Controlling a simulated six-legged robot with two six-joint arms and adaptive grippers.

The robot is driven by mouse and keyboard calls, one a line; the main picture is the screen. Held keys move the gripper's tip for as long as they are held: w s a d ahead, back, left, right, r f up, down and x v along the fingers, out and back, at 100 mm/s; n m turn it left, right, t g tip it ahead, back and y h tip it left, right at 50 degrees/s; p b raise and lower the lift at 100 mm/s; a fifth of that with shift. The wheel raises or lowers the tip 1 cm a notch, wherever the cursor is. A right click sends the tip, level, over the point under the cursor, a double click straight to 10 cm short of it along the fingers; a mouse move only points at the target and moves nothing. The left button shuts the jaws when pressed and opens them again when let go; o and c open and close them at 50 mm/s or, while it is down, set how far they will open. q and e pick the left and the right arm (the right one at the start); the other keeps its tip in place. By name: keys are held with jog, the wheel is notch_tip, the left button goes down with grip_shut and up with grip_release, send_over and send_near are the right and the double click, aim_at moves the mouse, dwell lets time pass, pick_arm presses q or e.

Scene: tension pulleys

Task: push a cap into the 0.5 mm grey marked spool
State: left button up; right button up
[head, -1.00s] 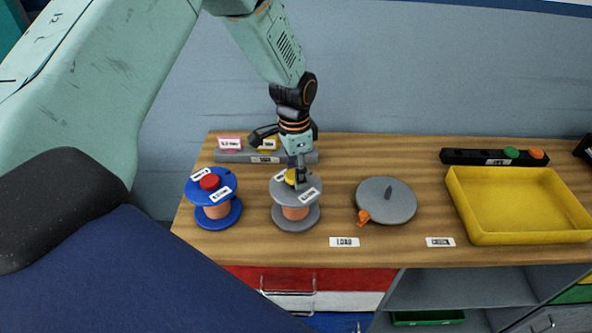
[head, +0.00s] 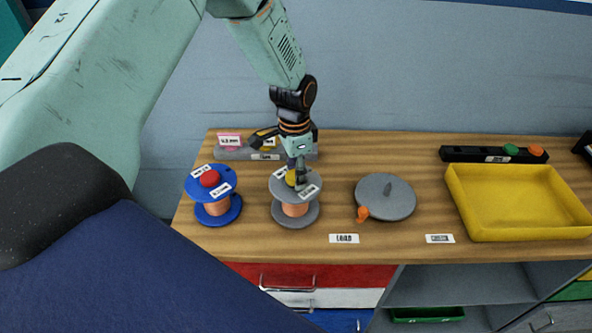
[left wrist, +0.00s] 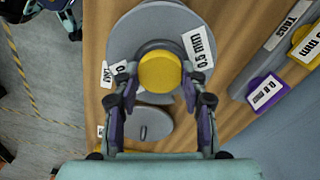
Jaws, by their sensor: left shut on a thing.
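The grey spool (head: 296,212) with copper wire stands upright on the bench, left of centre. It also shows in the left wrist view (left wrist: 150,20), where a white tag on its top flange reads 0.5 mm. My left gripper (head: 297,181) points down over this spool, shut on a yellow cap (left wrist: 160,71). The cap (head: 291,178) sits at the middle of the top flange, over a dark ring. How deep it sits in the spool cannot be told. My right gripper is not in view.
A blue spool (head: 217,212) with a red cap (head: 210,178) stands at left. A grey disc (head: 386,197) with an orange knob lies at right, beside a yellow tray (head: 520,236). A tag rack (head: 230,154) stands behind; a black rack (head: 465,155) holds green and orange caps.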

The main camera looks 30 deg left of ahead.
pick_arm(q)
jog(key=shift+f, duration=0.2)
jog(key=shift+s+f, duration=0.2)
jog(key=shift+s, duration=0.05)
dwell(0.4)
jog(key=o, duration=1.3)
jog(key=shift+w+f, duration=0.15)
jog(key=shift+w, duration=0.2)
jog(key=shift+o, duration=0.2)
jog(key=shift+s+r, duration=0.1)
jog(key=shift+r, duration=0.15)
notch_tip(320, 180, up, 2)
jog(key=shift+p, duration=1.05)
jog(key=shift+r+p, duration=0.8)
jog(key=shift+r, duration=0.2)
jog(key=shift+f, duration=0.1)
